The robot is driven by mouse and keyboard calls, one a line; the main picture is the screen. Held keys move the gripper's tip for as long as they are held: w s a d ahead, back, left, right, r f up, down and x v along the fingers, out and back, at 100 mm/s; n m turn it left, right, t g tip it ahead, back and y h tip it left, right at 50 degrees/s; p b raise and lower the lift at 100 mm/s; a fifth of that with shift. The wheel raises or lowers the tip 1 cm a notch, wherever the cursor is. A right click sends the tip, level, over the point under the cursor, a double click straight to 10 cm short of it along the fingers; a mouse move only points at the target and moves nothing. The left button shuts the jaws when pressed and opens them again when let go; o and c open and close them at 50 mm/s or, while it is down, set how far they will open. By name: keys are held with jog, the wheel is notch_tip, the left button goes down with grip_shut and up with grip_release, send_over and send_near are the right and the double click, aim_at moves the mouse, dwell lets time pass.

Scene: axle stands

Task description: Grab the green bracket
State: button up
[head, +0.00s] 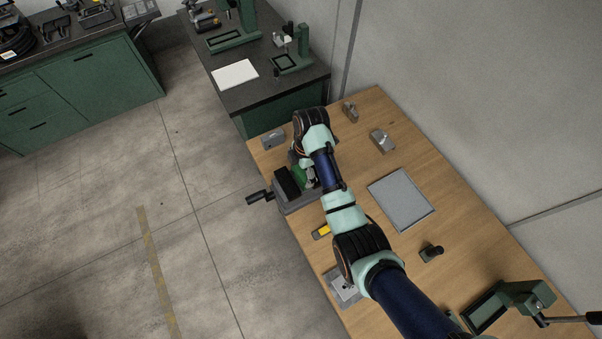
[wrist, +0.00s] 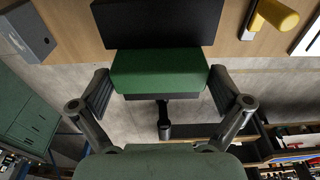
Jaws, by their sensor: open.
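A green block-like piece (wrist: 158,72), which I take to be the green bracket, shows in the middle of the wrist view; its full shape cannot be made out. In the head view some green (head: 300,176) shows at a dark grey vise (head: 298,203), partly hidden by my arm. My gripper (wrist: 158,90) is open, with one finger on each side of the green piece and visible gaps between. Whether the fingers are level with it is unclear. A black block (wrist: 158,22) lies just beyond the green piece. My gripper is mostly hidden in the head view.
The vise's handle (head: 258,197) sticks out past the wooden bench's left edge. A grey block (head: 273,139), a yellow-and-black item (head: 321,231) and a grey tray (head: 401,199) are on the bench. Small metal parts (head: 382,141) stand behind. The tray's surface is clear.

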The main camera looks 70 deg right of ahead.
jog(key=c, duration=1.2)
notch_tip(320, 180, up, 10)
jog(key=p, duration=0.4)
jog(key=shift+r, duration=0.15)
